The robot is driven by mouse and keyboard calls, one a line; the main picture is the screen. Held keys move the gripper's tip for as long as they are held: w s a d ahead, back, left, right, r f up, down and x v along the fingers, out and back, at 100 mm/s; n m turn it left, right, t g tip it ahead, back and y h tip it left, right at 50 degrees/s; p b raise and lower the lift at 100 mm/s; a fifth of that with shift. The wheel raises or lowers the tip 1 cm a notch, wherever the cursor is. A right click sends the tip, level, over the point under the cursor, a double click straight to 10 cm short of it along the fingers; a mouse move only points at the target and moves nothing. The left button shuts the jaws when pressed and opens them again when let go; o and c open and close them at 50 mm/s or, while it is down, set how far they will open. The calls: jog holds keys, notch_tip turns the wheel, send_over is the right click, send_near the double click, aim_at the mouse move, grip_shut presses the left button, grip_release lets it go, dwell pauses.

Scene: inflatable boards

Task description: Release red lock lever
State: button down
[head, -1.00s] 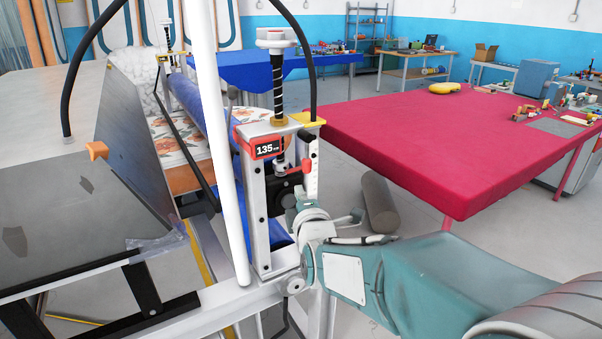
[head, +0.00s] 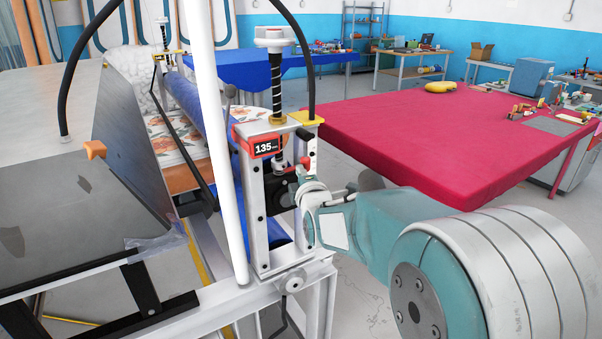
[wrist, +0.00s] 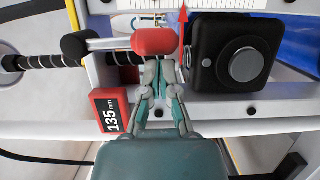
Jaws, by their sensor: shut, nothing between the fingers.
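In the head view small red parts (head: 304,162) show on the right post of the roller machine, and my wrist is beside that post, with the fingers mostly hidden.
A black box with a round silver knob (wrist: 243,65) is close right of the fingers. The red-framed 135 display (wrist: 110,112) is at lower left. In the head view a threaded spindle (head: 277,88) rises above the post. A red-covered table (head: 420,140) stands to the right.

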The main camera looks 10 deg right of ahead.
jog(key=shift+w+d+f+n, duration=0.15)
jog(key=shift+d+n, duration=0.3)
jog(key=shift+n, duration=0.25)
jog(key=w+d+r+n+t+y, duration=0.1)
jog(key=d+r+n+y, duration=0.1)
jog(key=d+n, duration=0.2)
jog(key=w+d+r+n+t+y, duration=0.1)
jog(key=d+n, duration=0.4)
jog(key=n, duration=0.5)
jog(key=shift+w+r+n+t+y, duration=0.45)
jog(key=shift+r+y, duration=0.25)
jog(key=shift+r, duration=0.55)
